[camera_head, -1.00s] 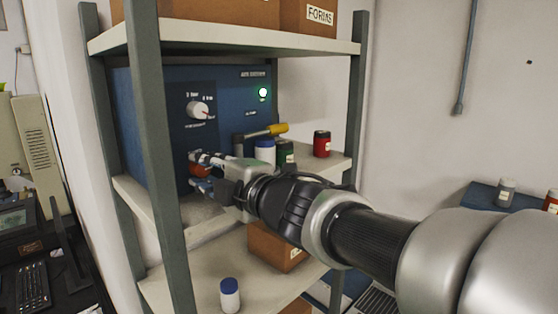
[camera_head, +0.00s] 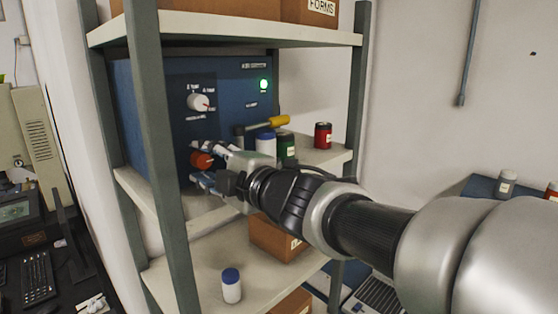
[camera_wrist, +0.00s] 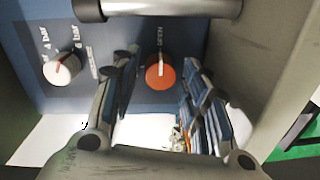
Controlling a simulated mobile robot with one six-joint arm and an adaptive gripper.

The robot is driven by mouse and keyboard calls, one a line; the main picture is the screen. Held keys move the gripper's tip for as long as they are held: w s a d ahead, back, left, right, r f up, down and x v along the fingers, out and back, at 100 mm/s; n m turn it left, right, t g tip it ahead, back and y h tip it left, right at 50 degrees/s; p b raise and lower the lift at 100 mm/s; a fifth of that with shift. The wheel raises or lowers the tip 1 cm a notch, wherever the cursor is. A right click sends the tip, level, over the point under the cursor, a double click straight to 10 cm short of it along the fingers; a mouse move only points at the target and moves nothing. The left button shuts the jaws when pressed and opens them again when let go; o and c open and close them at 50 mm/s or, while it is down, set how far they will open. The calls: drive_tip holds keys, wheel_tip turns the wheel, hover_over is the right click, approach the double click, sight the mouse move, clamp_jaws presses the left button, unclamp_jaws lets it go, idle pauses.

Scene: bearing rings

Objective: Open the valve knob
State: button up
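The orange-red valve knob (camera_head: 202,160) is on the lower part of the blue panel (camera_head: 122,98). In the wrist view the round knob (camera_wrist: 160,74) has a pale pointer mark toward a label above it, too small to read surely. My gripper (camera_head: 204,166) is open in front of the panel. In the wrist view its two fingers (camera_wrist: 160,88) stand apart, one left and one right of the knob. The knob shows in the gap, and I see no finger touching it. How deep the fingertips reach beside it is unclear.
A white dial (camera_head: 198,102) sits above the valve knob. Blue-capped white (camera_head: 265,144), green (camera_head: 286,146) and red (camera_head: 323,135) containers stand on the shelf. A grey shelf post (camera_head: 158,150) rises left of my gripper.

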drive_tip(key=shift+o, duration=0.5)
drive_tip(key=shift+d, duration=0.1)
drive_tip(key=v, duration=1.1)
drive_tip(key=shift+s+d, duration=0.25)
drive_tip(key=shift+s, duration=0.1)
drive_tip(key=d+f+m+t+h+b, duration=0.3)
drive_tip(key=d+f+m+h+b, duration=0.9)
drive_tip(key=d+f+m, duration=0.55)
drive_tip(key=s+d+f+m+g+b, duration=0.1)
drive_tip(key=s+f+m+g+b, duration=0.1)
drive_tip(key=s+f, duration=0.4)
drive_tip(key=s+d+f+m+g+h+b, duration=0.1)
drive_tip(key=s+d+f+m+g+b, duration=0.1)
drive_tip(key=s+f, duration=0.5)
drive_tip(key=s+d+f+m+g+b, duration=0.2)
drive_tip(key=s+f+m+g+b, duration=0.2)
drive_tip(key=f, duration=1.1)
drive_tip(key=shift+s+g+b, duration=0.6)
drive_tip(key=shift+s+g, duration=0.3)
drive_tip(key=shift+s, duration=0.35)
